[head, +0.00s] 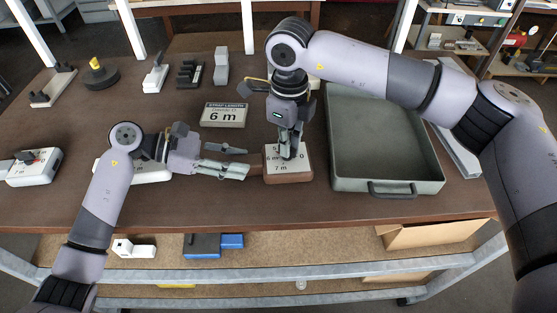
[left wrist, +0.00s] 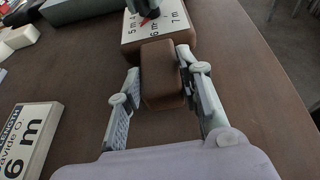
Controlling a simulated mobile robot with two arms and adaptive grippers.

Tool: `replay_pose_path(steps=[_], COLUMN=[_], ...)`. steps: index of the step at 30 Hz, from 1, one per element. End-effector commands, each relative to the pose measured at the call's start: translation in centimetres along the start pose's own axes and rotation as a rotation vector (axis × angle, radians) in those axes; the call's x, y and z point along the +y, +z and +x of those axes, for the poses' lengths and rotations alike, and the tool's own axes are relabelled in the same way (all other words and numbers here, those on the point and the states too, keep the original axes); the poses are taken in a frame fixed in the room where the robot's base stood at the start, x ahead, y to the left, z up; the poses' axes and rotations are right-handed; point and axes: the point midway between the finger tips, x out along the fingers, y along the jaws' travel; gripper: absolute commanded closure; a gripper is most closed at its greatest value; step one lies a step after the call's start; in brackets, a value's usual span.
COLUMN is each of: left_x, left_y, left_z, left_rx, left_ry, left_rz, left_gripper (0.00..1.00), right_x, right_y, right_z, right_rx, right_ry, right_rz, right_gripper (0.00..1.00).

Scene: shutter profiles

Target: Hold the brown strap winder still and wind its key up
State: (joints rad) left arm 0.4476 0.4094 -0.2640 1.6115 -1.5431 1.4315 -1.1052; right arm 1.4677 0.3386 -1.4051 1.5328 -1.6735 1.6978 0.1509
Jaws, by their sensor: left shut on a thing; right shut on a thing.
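The brown strap winder (head: 289,177) stands on the table, left of the large tray. Its white top plate carries length marks such as 5 m, 6 m and 7 m, and also shows in the left wrist view (left wrist: 176,33). My left gripper (head: 247,168) is shut on the winder's brown block-shaped grip (left wrist: 160,72), one finger on each side. My right gripper (head: 290,153) points down from above and is shut on the key at the plate's middle. The fingers hide most of the key. A red pointer tip (left wrist: 148,19) shows beside it in the left wrist view.
A sign (head: 224,116) reading "STRAP LENGTH 6 m" stands behind the winder. The grey-green tray (head: 437,183) is close on the right. White winders (head: 34,171) (head: 152,175) stand to the left. Several small parts, including a grey block (head: 221,66), line the back.

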Motion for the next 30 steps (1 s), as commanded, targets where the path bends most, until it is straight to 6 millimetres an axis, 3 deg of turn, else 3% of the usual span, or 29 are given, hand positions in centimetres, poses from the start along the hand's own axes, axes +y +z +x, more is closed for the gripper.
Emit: replay_pose_path(steps=[13,24,30], left_x=[-0.02,-0.02,-0.02], left_y=[-0.04,-0.04,-0.05], left_z=[0.00,-0.01,-0.01], left_rx=[0.001,0.001,0.001], left_ry=[-0.001,-0.001,-0.001], left_rz=[0.000,0.000,0.000], left_gripper=[1.00,1.00,1.00], right_x=[-0.06,-0.09,-0.09], right_y=[-0.01,-0.01,-0.01], right_z=[-0.04,-0.08,-0.08], right_rx=[0.000,0.000,0.000], right_ry=[-0.001,-0.002,-0.002], right_rz=[-0.092,-0.528,-0.581], right_gripper=[1.00,1.00,1.00])
